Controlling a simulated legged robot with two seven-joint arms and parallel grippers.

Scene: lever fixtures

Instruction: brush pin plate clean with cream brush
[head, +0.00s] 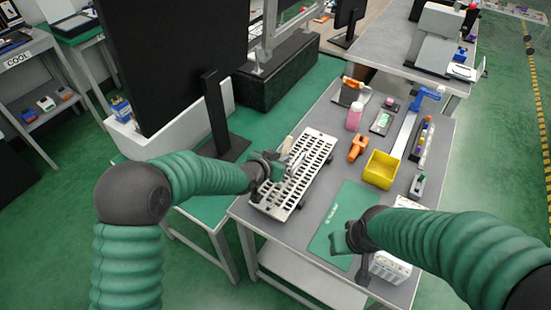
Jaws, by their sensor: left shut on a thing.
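The pin plate (318,152) is a pale slotted rectangular plate raised on dark feet at the left side of the grey table. My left gripper (277,163) is over the plate's left part and is shut on the cream brush (287,146), whose pale handle sticks up beside the fingers. The gripper hides most of the brush head, so I cannot tell whether the bristles touch the plate. My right gripper (345,240) hangs over the green mat near the table's front; I cannot tell whether its jaws are open.
On the grey table (340,110) stand a yellow bin (380,169), an orange tool (358,148), a pink bottle (354,116) and a blue-topped fixture (425,98). A white slotted box (390,268) is by my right arm. A dark monitor (180,60) rises at left.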

